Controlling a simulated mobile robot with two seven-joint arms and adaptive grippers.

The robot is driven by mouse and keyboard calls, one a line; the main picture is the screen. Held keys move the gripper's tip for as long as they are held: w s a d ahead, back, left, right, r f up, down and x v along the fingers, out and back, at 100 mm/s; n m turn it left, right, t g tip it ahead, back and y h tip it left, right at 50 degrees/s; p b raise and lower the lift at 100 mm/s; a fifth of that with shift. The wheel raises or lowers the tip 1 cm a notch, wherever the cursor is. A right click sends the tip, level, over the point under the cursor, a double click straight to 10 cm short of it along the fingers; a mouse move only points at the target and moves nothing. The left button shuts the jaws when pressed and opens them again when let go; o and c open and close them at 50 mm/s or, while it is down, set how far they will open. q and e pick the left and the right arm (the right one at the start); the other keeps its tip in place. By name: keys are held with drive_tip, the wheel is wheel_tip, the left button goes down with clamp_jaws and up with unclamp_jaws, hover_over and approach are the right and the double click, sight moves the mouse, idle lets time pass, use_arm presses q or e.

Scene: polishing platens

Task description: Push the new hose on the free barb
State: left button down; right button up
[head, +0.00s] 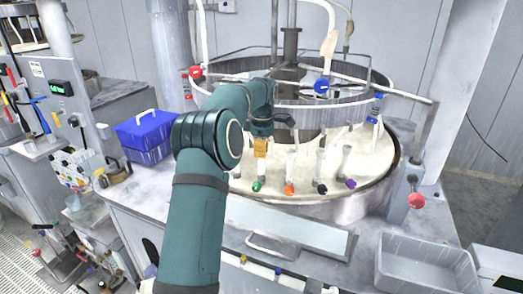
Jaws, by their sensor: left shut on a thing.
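My left gripper (272,127) is shut over the near side of the round white platen (225,150). A short yellow piece (260,147) shows right below it; I take this as part of the hose it holds, mostly hidden by the gripper and arm. I cannot tell which barb is free, or whether the held piece touches one. My right gripper is not in view.
A metal ring frame (350,95) with red (196,72) and blue (321,86) knobs stands over the platen. A blue box (144,130) stands left, a grey bin (425,265) at lower right. A red knob (416,201) is on the right post. The front ledge is mostly clear.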

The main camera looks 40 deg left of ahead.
sight(261, 166)
use_arm(q)
drive_tip(key=shift+p, duration=0.65)
idle(0.7)
drive_tip(key=shift+f+b, duration=0.75)
drive_tip(key=shift+f, duration=0.9)
drive_tip(key=c, duration=1)
unclamp_jaws()
drive_tip(key=shift+r, duration=0.1)
wheel_tip(261, 166, up, 7)
drive_tip(key=shift+d+r, duration=0.1)
drive_tip(key=shift+r, duration=0.1)
